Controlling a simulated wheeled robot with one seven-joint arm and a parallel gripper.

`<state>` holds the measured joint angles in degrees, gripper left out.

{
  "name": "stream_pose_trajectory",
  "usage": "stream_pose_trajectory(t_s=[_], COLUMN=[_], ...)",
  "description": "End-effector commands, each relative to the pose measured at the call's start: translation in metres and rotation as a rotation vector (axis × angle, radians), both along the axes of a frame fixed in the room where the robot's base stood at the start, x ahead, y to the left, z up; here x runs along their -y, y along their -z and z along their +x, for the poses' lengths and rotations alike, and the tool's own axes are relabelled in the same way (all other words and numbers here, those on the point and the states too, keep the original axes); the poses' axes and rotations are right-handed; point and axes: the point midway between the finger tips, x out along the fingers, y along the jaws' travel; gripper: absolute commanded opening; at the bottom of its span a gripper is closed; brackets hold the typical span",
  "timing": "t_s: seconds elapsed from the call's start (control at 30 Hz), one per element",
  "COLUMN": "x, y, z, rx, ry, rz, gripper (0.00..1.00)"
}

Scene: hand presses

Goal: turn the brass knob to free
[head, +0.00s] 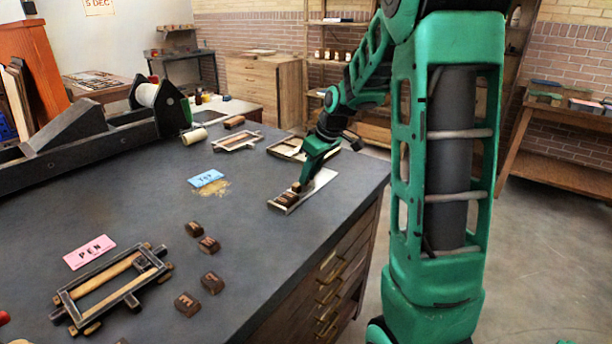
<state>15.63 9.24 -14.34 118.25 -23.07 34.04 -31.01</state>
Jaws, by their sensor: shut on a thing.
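My gripper (298,187) reaches down over a narrow metal tray (318,184) near the right edge of the dark bench top. Its jaws are shut on a small brownish thing at the tray, which I take to be the brass knob; the fingers largely hide it, and its turn position cannot be read. Dark letter blocks (286,199) sit in the near end of the tray, just in front of the fingertips.
Several loose letter blocks (209,244) lie at the front, beside a wooden frame (113,286) and a pink PEN card (90,252). A blue card (206,179) lies mid-bench near brown crumbs. More frames (237,140) lie behind. A press (100,118) stands left.

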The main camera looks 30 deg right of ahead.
Motion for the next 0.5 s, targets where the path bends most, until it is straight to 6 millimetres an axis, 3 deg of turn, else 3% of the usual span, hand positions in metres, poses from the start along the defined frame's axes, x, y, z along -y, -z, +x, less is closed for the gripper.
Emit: stream_pose_trajectory(t_s=[0.5], x=[0.0065], y=[-0.0005], z=[0.0037], rx=[0.002], ry=[-0.482], rz=[-0.002], gripper=[0.0])
